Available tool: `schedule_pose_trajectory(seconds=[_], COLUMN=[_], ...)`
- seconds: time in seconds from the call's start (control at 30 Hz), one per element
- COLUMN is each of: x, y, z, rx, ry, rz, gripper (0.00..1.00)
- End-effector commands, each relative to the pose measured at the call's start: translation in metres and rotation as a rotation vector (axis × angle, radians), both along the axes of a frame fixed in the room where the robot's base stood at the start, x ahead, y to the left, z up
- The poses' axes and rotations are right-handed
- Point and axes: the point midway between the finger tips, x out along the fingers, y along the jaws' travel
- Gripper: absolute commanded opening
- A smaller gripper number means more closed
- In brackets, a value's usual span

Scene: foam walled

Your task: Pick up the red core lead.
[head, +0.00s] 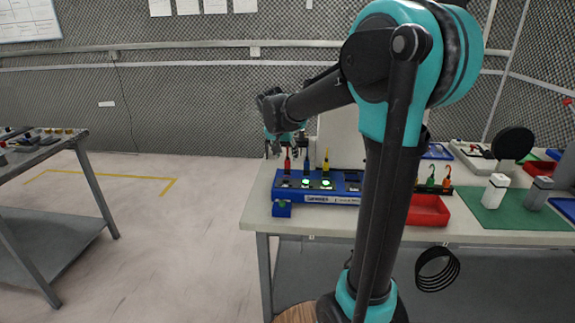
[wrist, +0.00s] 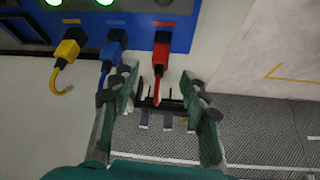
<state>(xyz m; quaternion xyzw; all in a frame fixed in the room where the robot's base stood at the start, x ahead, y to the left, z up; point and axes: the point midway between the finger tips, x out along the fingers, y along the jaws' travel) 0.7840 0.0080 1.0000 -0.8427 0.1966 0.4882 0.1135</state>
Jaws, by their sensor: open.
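The red core lead (wrist: 161,52) is a red plug with a short tail, seated at the edge of a blue device in the wrist view. It also shows upright on the device in the head view (head: 287,164). My gripper (wrist: 161,88) is open in the wrist view. Its two fingers stand to either side of the lead's red tail, with the plug body just beyond them; I cannot tell whether they touch it. In the head view my gripper (head: 285,142) is just behind and above the lead, partly hidden.
A blue lead (wrist: 113,50) stands close beside my left finger, and a yellow lead (wrist: 68,48) is farther left. The blue device (head: 330,199) sits on the bench (head: 258,211). A red tray (head: 428,211) lies to its right. A dark rack shows between my fingers.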

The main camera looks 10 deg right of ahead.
Motion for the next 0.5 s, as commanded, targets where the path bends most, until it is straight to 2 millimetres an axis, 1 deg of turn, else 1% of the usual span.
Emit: schedule_pose_trajectory(seconds=[0.03, 0.1, 0.2, 0.3, 0.5], x=[0.005, 0.009, 0.014, 0.016, 0.016], y=[-0.003, -0.006, -0.008, -0.009, -0.009], z=[-0.007, -0.016, -0.025, -0.03, -0.03], rx=[0.0, 0.001, 0.001, 0.001, 0.001], ry=[0.0, 0.0, -0.001, -0.001, 0.0], rz=[-0.002, -0.002, 0.0, 0.0, 0.0], gripper=[0.45, 0.45, 0.45, 0.45, 0.45])
